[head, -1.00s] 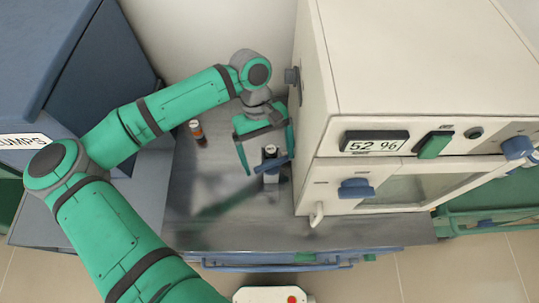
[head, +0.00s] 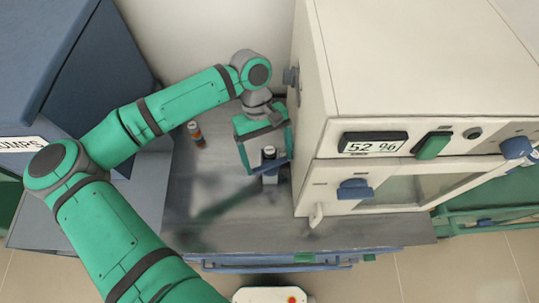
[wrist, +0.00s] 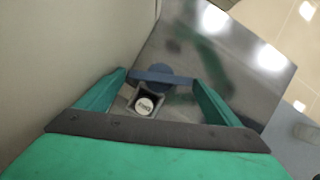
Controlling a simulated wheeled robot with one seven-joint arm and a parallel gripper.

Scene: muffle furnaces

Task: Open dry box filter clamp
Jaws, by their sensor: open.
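The filter cap (wrist: 145,104) and the blue lever (wrist: 153,76) also show in the wrist view. My gripper (head: 270,166) reaches down over the filter, its green fingers open on either side of it. In the wrist view, the fingertips of my gripper (wrist: 158,77) flank the lever's ends. I cannot tell whether they touch it.
A small orange-and-dark bottle (head: 196,133) stands to the left. A blue cabinet (head: 75,65) is at far left. The metal bench top (head: 215,230) in front is clear.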

